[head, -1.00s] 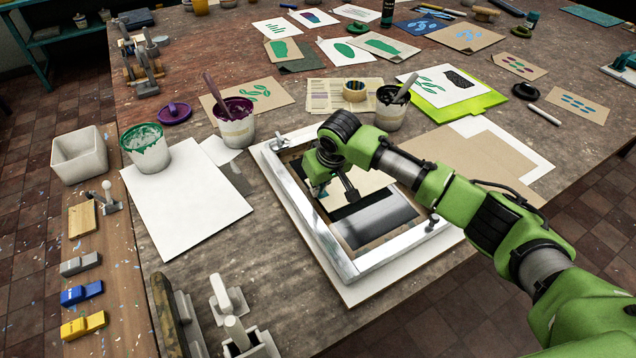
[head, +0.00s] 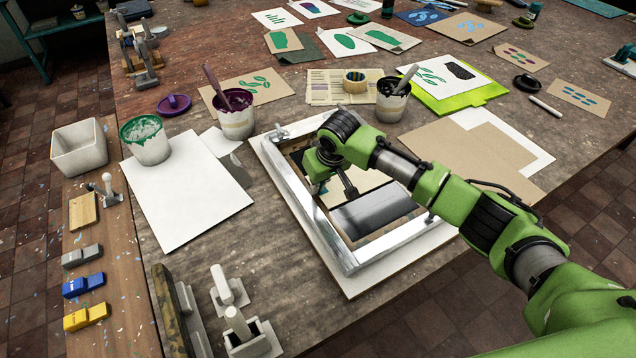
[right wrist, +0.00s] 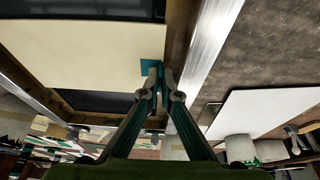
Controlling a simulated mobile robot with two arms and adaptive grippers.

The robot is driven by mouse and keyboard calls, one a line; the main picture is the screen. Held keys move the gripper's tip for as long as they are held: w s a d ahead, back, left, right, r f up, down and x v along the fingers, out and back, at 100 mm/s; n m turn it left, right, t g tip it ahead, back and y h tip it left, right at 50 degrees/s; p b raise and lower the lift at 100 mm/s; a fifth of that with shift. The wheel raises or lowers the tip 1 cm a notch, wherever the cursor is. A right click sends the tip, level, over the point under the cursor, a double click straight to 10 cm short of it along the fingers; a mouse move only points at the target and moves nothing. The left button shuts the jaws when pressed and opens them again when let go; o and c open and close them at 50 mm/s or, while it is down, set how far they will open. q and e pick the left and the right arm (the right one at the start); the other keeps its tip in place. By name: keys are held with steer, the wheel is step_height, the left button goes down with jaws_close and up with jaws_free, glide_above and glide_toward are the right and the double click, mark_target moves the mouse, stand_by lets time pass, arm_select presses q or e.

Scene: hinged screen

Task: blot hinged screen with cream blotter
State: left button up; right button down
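The hinged screen (head: 330,245) is a silver frame lying on a pale board, with clamps at its edges. Inside it show a cream panel (head: 352,187), a dark strip and a grey sheen; my arm hides part of it. My right gripper (head: 322,192) points down over the frame's left inner part. In the right wrist view, its fingertips (right wrist: 160,78) are together beside a small teal patch, whose nature I cannot tell. My left gripper is out of view.
Ink pots, one green (head: 146,140), one purple (head: 234,114) and one dark (head: 392,100), stand behind and left of the screen. A white sheet (head: 187,190) lies left. Coloured blocks (head: 84,286) sit on the side board. Prints cover the back.

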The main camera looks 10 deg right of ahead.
steer(key=shift+f+p, duration=0.1)
steer(key=shift+p, duration=0.4)
stand_by(0.6)
stand_by(0.3)
steer(key=c, duration=2.2)
jaws_free()
steer(key=shift+o, duration=0.3)
steer(key=shift+a, duration=0.1)
step_height(320, 180, up, 3)
steer(key=p, duration=0.3)
step_height(320, 180, up, 4)
steer(key=p, duration=0.4)
steer(key=shift+p, duration=0.35)
steer(key=shift+c, duration=0.2)
